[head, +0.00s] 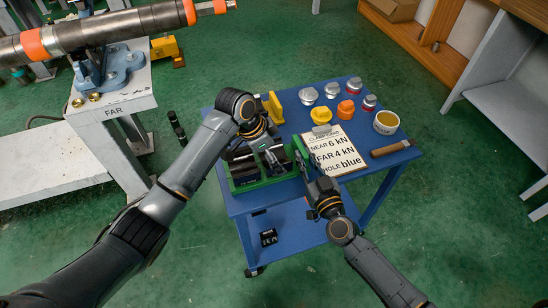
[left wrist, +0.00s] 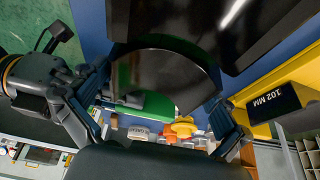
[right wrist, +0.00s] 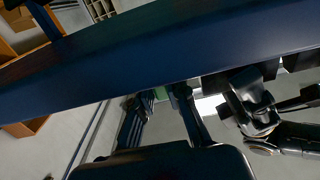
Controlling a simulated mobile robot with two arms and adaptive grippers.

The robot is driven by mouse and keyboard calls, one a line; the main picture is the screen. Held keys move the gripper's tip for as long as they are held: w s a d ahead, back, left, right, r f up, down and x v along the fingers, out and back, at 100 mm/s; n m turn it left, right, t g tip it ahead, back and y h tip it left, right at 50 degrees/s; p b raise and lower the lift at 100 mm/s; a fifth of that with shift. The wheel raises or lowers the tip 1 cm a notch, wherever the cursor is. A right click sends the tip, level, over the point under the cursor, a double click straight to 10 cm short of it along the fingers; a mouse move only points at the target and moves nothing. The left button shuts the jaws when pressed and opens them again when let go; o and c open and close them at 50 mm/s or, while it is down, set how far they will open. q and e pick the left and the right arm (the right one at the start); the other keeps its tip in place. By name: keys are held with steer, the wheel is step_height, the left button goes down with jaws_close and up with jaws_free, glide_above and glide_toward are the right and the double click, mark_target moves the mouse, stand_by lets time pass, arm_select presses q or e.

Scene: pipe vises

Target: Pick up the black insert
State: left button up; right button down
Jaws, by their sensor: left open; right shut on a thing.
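The green tray (head: 266,182) sits on the blue cart and holds black inserts (head: 242,169), partly covered by my left arm. My left gripper (head: 268,150) is over the tray. In the left wrist view a black insert (left wrist: 165,75) with a curved half-round end lies between its spread fingers; whether they touch it I cannot tell. My right gripper (head: 303,162) is at the tray's right end. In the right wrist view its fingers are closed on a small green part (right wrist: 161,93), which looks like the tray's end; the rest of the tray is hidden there.
A card (head: 338,152) reads NEAR 6 kN, FAR 4 kN, HOLE blue. Yellow, orange and silver-red parts, a tub (head: 386,122) and a brown-handled tool (head: 392,148) occupy the cart's right side. A pipe (head: 100,30) rests at upper left.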

arm_select(q)
steer(key=c, duration=1)
steer(key=shift+r, duration=0.1)
step_height(320, 180, up, 10)
arm_select(e)
steer(key=c, duration=1.3)
jaws_free()
steer(key=shift+o, duration=0.2)
steer(key=v, duration=1.2)
